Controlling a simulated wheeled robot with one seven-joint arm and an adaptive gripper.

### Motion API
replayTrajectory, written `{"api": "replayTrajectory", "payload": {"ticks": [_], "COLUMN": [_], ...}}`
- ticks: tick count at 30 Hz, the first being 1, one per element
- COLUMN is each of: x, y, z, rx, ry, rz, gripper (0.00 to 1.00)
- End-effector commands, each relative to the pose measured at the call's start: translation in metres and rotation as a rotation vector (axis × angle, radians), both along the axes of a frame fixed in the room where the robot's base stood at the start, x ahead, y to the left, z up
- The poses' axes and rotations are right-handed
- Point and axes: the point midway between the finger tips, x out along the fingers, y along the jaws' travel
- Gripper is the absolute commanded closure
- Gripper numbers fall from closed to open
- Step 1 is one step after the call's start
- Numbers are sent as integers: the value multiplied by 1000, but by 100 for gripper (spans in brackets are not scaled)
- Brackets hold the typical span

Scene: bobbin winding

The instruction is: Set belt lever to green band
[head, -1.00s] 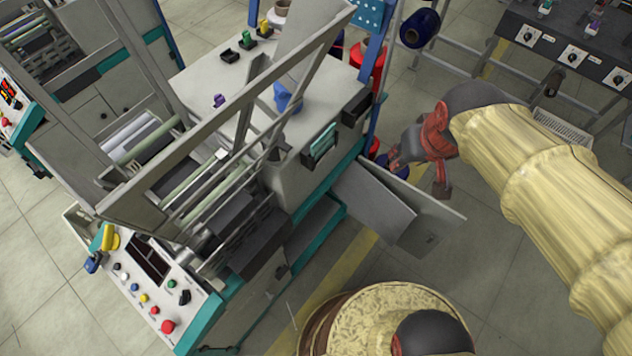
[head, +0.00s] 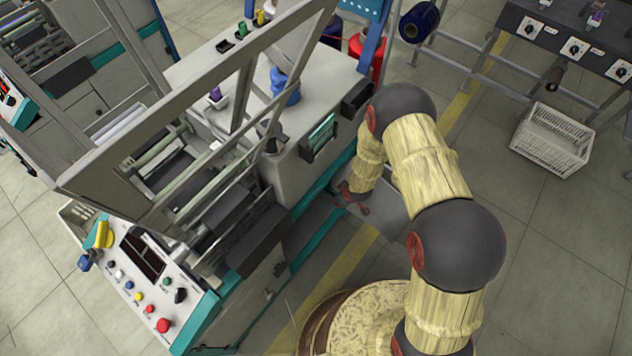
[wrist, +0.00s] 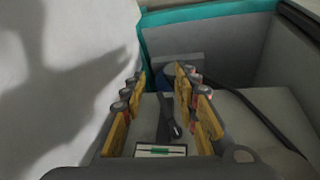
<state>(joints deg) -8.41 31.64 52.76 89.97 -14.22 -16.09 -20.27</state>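In the wrist view a dark lever (wrist: 168,125) stands in an open compartment of the machine. Below it in the picture is a small pale plate with a green band (wrist: 160,152). My gripper (wrist: 161,76) is open, its yellow-padded fingers to the left and right of the lever in the picture. I see no clear contact, and the depth between fingers and lever is hard to tell. In the head view my gripper (head: 350,198) is low at the machine's right side, by the open panel; the lever is hidden there.
The compartment has a teal edge (wrist: 210,12) and grey walls close around my gripper. A blue curved part (wrist: 192,72) lies behind the fingers. The open grey panel (head: 388,206) is beside my arm. A white crate (head: 552,140) stands on the floor at right.

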Motion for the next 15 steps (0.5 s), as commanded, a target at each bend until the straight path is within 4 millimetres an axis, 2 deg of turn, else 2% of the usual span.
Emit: {"api": "replayTrajectory", "payload": {"ticks": [1,4,6,9,12,15], "x": [0,11,24,43,55,62], "y": [10,31,44,57,64,69], "z": [-28,-54,-55,-41,-30,-28], "rx": [18,58,78,94,100,102], "ry": [-51,-189,-284,-403,-474,-505], "rz": [53,153,208,266,298,312], "gripper": [70,70,70,70,70,70]}}
